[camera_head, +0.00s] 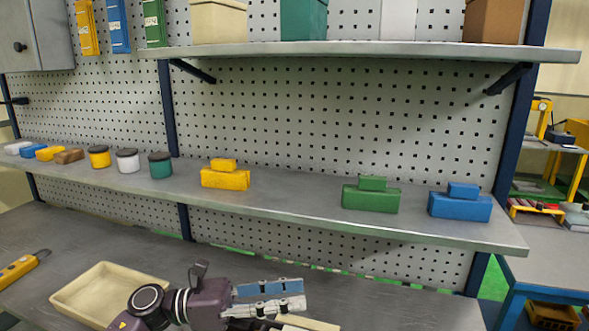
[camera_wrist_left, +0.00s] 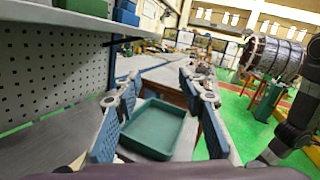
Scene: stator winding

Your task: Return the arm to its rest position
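My left gripper (camera_head: 298,293) is low in the head view, above the grey workbench (camera_head: 400,305), and points right. Its two blue-padded fingers are apart with nothing between them. In the left wrist view the fingers stand to either side of a green tray (camera_wrist_left: 160,128), which lies beyond them on the bench. My right gripper does not show in either view.
A cream tray (camera_head: 75,297) lies left of my left gripper. A shelf (camera_head: 290,207) above the bench carries yellow (camera_head: 225,178), green (camera_head: 371,198) and blue (camera_head: 460,205) blocks, plus several jars. A stator-like cylinder (camera_wrist_left: 272,56) stands at right in the wrist view.

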